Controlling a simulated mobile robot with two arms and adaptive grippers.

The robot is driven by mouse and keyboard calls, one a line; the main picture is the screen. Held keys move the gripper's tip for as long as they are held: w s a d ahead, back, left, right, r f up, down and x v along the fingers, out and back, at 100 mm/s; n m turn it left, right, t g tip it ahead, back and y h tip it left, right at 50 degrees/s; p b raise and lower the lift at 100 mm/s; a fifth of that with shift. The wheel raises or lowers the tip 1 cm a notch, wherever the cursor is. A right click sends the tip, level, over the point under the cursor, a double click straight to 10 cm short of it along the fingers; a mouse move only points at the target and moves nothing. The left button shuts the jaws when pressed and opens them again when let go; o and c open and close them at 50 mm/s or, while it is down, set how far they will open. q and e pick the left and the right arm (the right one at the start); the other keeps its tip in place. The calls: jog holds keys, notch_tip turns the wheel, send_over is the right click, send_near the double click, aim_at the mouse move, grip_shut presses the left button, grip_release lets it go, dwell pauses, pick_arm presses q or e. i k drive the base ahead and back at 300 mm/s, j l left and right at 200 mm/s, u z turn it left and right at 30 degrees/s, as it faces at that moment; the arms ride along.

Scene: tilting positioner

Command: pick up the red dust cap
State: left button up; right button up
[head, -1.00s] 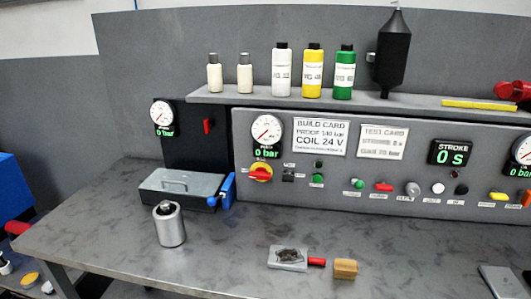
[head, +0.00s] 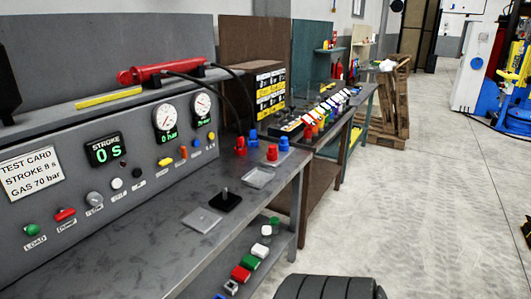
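Two small red caps stand at the right end of the grey bench. One red cap (head: 272,153) is near the bench's right edge, just behind a clear shallow tray (head: 258,178). The other red cap (head: 240,146) is farther left, close to the panel's end. Two blue caps, one (head: 253,139) behind and one (head: 284,144) to the right, stand near them. I cannot tell which red piece is the dust cap. Neither of my grippers shows in the head view.
A grey plate (head: 202,220) and a black base with a pin (head: 225,200) lie on the bench in front of the caps. Colored blocks (head: 241,273) sit on a lower shelf. Open floor lies to the right.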

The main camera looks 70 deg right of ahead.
aim_at(272, 148)
jog(key=z, duration=2.3)
jog(key=i+l, duration=0.25)
jog(key=i+l+z, duration=0.15)
jog(key=i, duration=0.35)
jog(key=l, duration=0.1)
